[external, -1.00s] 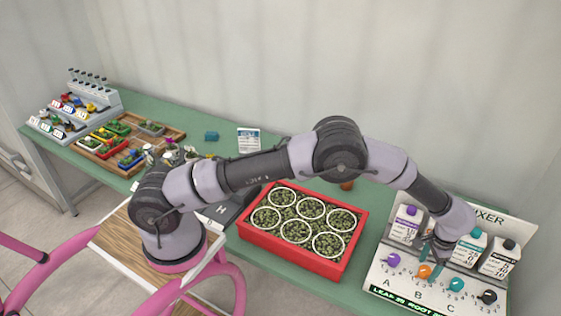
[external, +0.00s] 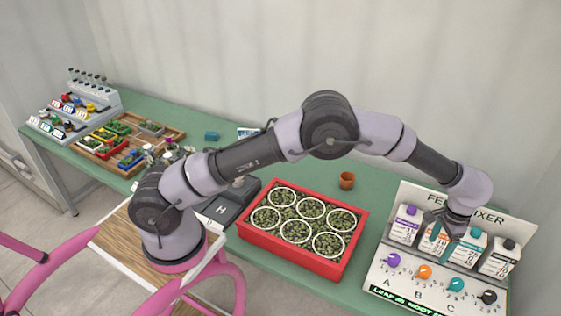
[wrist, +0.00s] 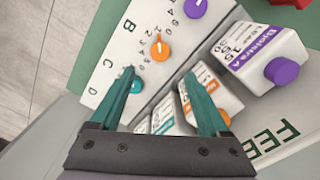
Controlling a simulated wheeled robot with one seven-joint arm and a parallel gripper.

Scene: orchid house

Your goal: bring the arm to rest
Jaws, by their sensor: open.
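My gripper (external: 443,245) is open and empty at the end of my extended arm, above the fertilizer mixer (external: 388,283) on the right. In the wrist view, my gripper's (wrist: 160,76) two teal fingers are spread apart and point toward the dial panel (wrist: 112,55). The orange knob (wrist: 159,49) shows just beyond the gap between them, and a bottle with an orange label (wrist: 204,88) is partly hidden by the right finger. I cannot tell from the views whether a finger touches a bottle.
A red tray (external: 290,260) of plants with white rings stands left of the mixer. A small terracotta pot (external: 347,181) stands behind it. A wooden tray (external: 165,134) and a grey rack (external: 95,110) are at the far left.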

